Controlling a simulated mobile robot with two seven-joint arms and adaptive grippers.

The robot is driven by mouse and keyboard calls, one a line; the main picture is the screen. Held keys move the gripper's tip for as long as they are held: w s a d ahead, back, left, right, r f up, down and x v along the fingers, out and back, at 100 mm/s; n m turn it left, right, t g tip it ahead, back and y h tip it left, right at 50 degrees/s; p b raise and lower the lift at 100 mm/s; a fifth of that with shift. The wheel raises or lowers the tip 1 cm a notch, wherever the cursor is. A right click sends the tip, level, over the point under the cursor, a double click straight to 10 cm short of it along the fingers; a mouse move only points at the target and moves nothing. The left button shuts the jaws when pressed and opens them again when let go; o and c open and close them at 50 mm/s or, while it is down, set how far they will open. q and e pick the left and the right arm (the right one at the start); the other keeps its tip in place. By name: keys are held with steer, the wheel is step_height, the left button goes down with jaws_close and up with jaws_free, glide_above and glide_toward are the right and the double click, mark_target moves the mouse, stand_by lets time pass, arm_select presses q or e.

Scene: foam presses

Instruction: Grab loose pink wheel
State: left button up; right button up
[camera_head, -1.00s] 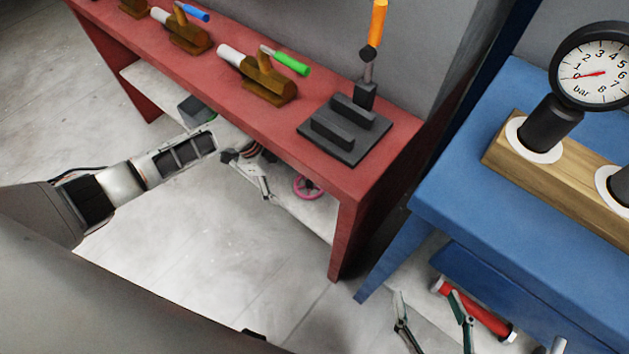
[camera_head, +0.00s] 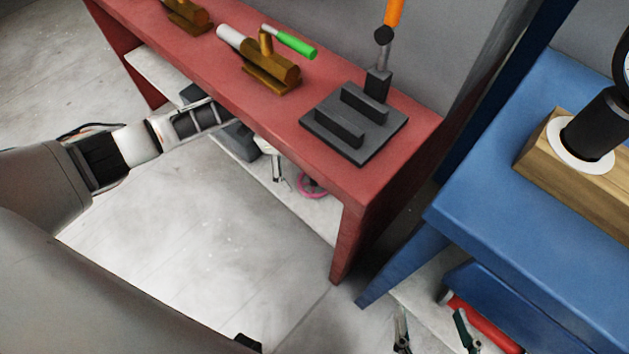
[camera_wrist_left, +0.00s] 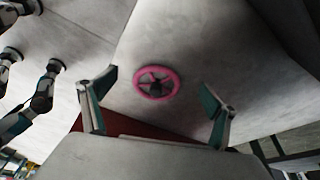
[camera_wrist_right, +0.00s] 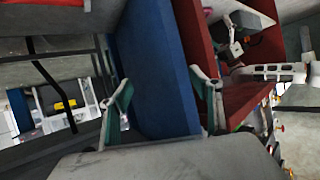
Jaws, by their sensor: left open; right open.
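The pink wheel (camera_head: 303,190) lies on the light lower shelf under the red bench, partly hidden by the bench top. In the left wrist view the pink wheel (camera_wrist_left: 156,69) shows whole, with a dark hub and spokes. My left gripper (camera_head: 277,180) reaches under the bench top, just left of the wheel. In the left wrist view my left gripper (camera_wrist_left: 160,84) is open and empty, and the wheel shows between its spread fingers. My right gripper (camera_head: 433,333) is open at the lower right, before the blue table, with nothing seen between its fingers (camera_wrist_right: 165,84).
The red bench (camera_head: 385,185) carries a black block fixture (camera_head: 345,140) and brown clamps with coloured handles. Its top edge hangs over my left arm. The blue table (camera_head: 520,215) is at the right.

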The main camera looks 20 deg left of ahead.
mark_target(308, 180)
arm_select(q)
steer(key=shift+d, duration=0.65)
steer(key=d, duration=0.2)
steer(key=shift+d+f, duration=0.1)
steer(key=shift+d, duration=0.3)
steer(key=b+x, duration=0.1)
steer(key=x, duration=0.2)
steer(key=shift+s+d+b, duration=0.1)
steer(key=shift+s+b, duration=0.1)
steer(key=shift+b, duration=0.15)
steer(key=shift+w+f, duration=0.1)
steer(key=shift+f, duration=0.05)
steer(key=shift+w, duration=0.1)
steer(key=shift+w+d+r, duration=0.1)
steer(key=shift+r, duration=0.25)
steer(key=shift+c, duration=0.9)
steer(key=c, duration=1.2)
arm_select(e)
steer(key=shift+s+a+f+m, duration=0.1)
steer(key=shift+s+a+m, duration=0.1)
steer(key=shift+a+m, duration=0.3)
steer(key=shift+s+a+f+m, duration=0.15)
steer(key=shift+a+m, duration=0.15)
steer(key=shift+a, duration=0.25)
